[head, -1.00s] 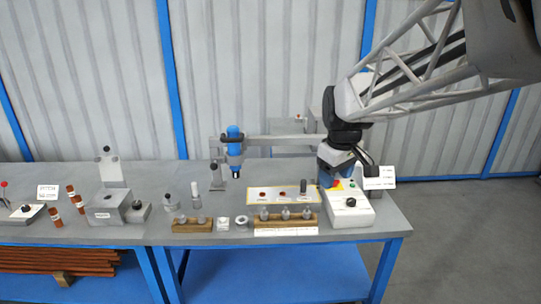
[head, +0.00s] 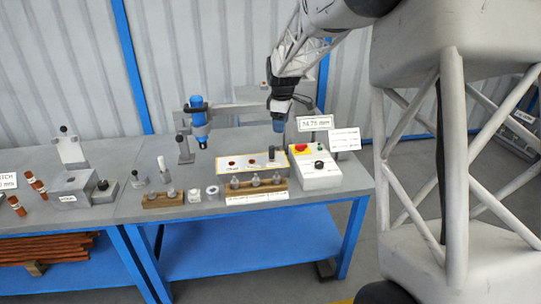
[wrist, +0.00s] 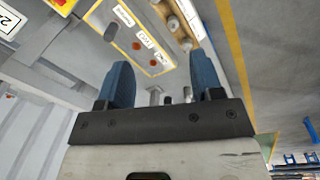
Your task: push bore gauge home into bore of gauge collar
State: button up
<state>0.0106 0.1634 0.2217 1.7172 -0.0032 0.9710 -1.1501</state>
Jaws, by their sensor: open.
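My gripper (head: 278,125) is open, above the back of the bench, behind the labelled panel. In the wrist view its two blue fingers (wrist: 162,82) are spread, with nothing held. A grey cylinder (wrist: 155,96) shows in the gap between them, beyond the fingertips. A dark upright cylinder (head: 271,154) stands at the panel's right end; it may be the bore gauge, but I cannot tell. A pale ring (head: 212,192) lies near the bench front, between two wooden racks; it may be the gauge collar. Its bore is too small to see into.
The labelled panel (head: 240,165) has red spots. A wooden rack (head: 256,189) with several knobbed pieces stands in front of it, another rack (head: 163,200) farther left. A control box (head: 315,170) with a red button stands right. A blue tool (head: 198,115) hangs behind.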

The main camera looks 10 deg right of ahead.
aim_at(272, 147)
jog(key=w+f+n, duration=0.2)
jog(key=w+f, duration=0.3)
jog(key=w, duration=0.1)
jog(key=w+f+n, duration=0.1)
jog(key=w+f, duration=0.4)
jog(key=w+f+n, duration=0.2)
jog(key=w+f, duration=0.3)
jog(key=w, duration=0.1)
jog(key=shift+w+d+f+n+g, duration=0.1)
jog(key=shift+w+f+n+g, duration=0.1)
jog(key=shift+w+n+g, duration=0.15)
jog(key=shift+f, duration=0.15)
jog(key=shift+f, duration=1.25)
jog(key=shift+f, duration=2.6)
grip_shut()
